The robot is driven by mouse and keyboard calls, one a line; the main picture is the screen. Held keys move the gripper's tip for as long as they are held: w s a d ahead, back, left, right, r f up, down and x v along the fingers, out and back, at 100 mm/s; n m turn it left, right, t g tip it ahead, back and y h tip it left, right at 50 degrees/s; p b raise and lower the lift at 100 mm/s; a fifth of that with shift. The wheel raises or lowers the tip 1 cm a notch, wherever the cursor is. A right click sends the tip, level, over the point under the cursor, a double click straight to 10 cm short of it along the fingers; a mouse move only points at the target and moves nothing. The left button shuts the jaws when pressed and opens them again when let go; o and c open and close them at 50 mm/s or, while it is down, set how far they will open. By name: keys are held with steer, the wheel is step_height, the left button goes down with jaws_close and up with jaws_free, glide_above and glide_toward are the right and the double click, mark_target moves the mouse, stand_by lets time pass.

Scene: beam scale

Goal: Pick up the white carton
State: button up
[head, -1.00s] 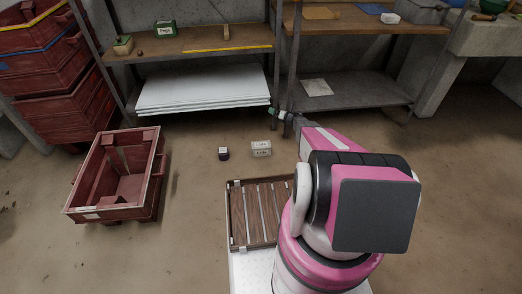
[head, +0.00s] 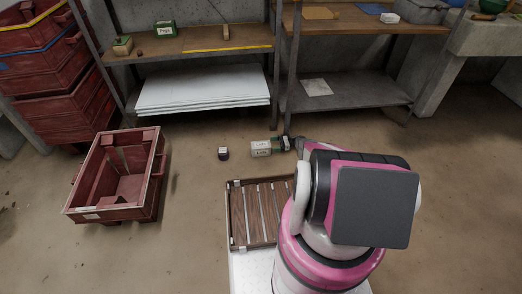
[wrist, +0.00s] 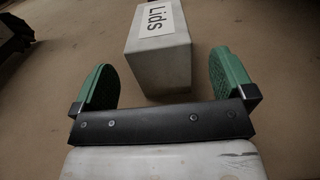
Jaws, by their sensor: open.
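The white carton (head: 261,149) stands on the floor in the head view, just left of my gripper (head: 284,144). In the wrist view the carton (wrist: 158,62) shows a "Lids" label on its top. My gripper (wrist: 162,66) has its green fingers wide apart, with one on each side of the carton in that picture. I see clear gaps between the carton and both fingers. The fingers are not closed on it. I cannot tell how far the carton reaches between them. My arm hides part of the floor on the right.
A small dark box with a white top (head: 223,153) stands left of the carton. A slatted wooden tray (head: 231,218) lies nearer to me. A red crate (head: 115,212) sits at left. Shelving with white sheets (head: 203,92) stands behind. Floor between them is clear.

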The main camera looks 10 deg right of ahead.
mark_target(266, 144)
steer(key=a, duration=0.6)
steer(key=shift+a+r, duration=0.25)
steer(key=c, duration=1.1)
